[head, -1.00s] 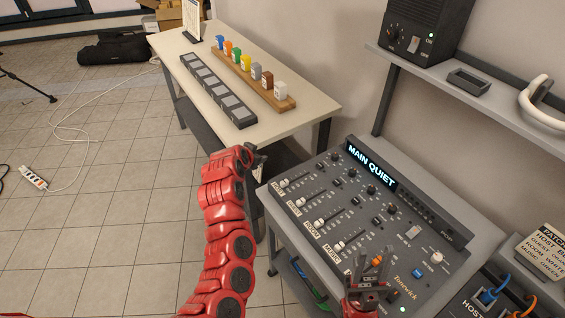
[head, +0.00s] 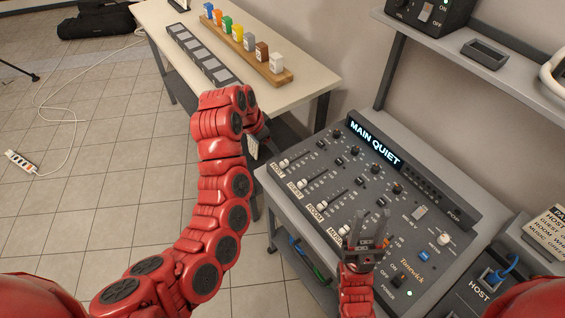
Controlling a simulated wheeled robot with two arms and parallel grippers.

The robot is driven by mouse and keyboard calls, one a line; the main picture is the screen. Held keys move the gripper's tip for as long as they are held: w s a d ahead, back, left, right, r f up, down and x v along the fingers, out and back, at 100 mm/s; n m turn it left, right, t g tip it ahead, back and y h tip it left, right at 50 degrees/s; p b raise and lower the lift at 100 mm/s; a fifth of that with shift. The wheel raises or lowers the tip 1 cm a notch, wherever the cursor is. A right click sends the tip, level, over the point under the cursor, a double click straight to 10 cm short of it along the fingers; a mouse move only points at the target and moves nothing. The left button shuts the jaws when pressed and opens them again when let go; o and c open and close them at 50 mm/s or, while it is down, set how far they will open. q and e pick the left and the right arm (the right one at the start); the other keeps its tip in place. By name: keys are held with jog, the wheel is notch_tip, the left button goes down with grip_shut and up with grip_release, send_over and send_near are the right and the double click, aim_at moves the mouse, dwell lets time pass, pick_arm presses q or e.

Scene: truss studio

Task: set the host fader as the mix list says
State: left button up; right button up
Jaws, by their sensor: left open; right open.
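The grey mixer (head: 410,217) stands on a grey stand, its display (head: 374,142) reading "MAIN QUIET". Its fader rows are labelled HOST, GUEST, ROOM and MUSIC. The host fader (head: 285,162) is in the far left row, its white cap near the label end. My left gripper (head: 262,143) is open and empty just beyond the mixer's far left corner, apart from the host fader. My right gripper (head: 374,230) is open and empty above the mixer's near part, hiding part of the MUSIC row. No readable mix list shows.
A table (head: 315,77) at the back holds a wooden rack (head: 268,68) of coloured blocks and a dark strip of pads (head: 203,58). A patch card (head: 548,228) and a HOST socket box (head: 482,285) are at right. A shelf (head: 450,55) hangs above the mixer.

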aim_at(284, 162)
pick_arm(q)
jog(key=p+x, duration=0.2)
jog(key=x, duration=0.9)
jog(key=shift+w+d+f+p, duration=0.1)
jog(key=shift+f+p, duration=0.05)
jog(key=shift+p, duration=0.15)
grip_shut()
dwell(0.8)
